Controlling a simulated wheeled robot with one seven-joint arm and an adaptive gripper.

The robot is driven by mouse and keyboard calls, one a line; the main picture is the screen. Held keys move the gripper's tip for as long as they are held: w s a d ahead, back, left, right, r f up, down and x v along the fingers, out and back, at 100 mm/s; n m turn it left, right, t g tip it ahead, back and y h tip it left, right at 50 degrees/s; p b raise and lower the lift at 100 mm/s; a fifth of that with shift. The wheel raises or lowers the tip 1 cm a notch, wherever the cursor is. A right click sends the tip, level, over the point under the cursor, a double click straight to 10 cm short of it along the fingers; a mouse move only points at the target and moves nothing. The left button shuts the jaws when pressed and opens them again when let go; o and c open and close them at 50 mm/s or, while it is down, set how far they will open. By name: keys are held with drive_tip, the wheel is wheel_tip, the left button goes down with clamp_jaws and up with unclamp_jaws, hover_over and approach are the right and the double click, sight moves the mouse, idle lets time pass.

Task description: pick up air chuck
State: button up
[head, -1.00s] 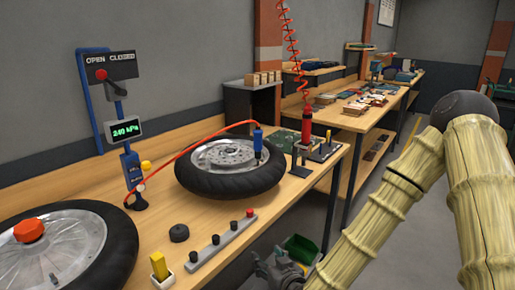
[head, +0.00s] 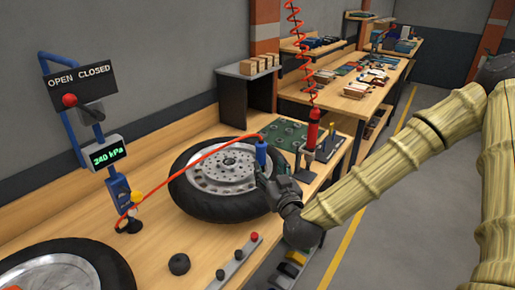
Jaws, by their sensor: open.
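The air chuck (head: 261,153) is a small blue cylinder on the end of a red hose (head: 185,172). It stands upright at the right side of the far wheel (head: 215,205), which lies flat on the bench. My gripper (head: 264,174) is open, just in front of and below the air chuck in the picture. The lower end of the chuck is partly hidden by the gripper, and I cannot tell whether they touch. The hose runs left to the blue inflator post (head: 119,190), whose gauge (head: 104,153) reads 240 kPa.
A red tool (head: 312,130) hangs on a coiled red cord above a small stand right of the gripper. A nearer wheel (head: 60,275), a black puck (head: 179,264) and a grey strip with knobs (head: 235,262) lie on the wooden bench (head: 150,235).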

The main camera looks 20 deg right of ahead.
sight(263, 153)
drive_tip(key=shift+w+r, duration=0.3)
drive_tip(key=shift+w, duration=0.1)
drive_tip(key=shift+w+r+p, duration=0.15)
drive_tip(key=shift+r+p, duration=0.35)
drive_tip(key=shift+r, duration=0.05)
drive_tip(key=w, duration=0.1)
drive_tip(key=w+f, duration=0.1)
drive_tip(key=w, duration=0.1)
drive_tip(key=shift+w+a+f+p, duration=0.1)
drive_tip(key=shift+w+f+p, duration=0.05)
drive_tip(key=shift+p, duration=0.15)
drive_tip(key=shift+w+r+p, duration=0.35)
drive_tip(key=shift+r+p, duration=0.25)
drive_tip(key=shift+p, duration=0.05)
drive_tip(key=w+p, duration=0.1)
drive_tip(key=w, duration=0.2)
drive_tip(key=shift+w+f, duration=0.2)
drive_tip(key=shift+s+r, duration=0.1)
drive_tip(key=shift+s, duration=0.05)
clamp_jaws()
drive_tip(key=shift+r, duration=0.1)
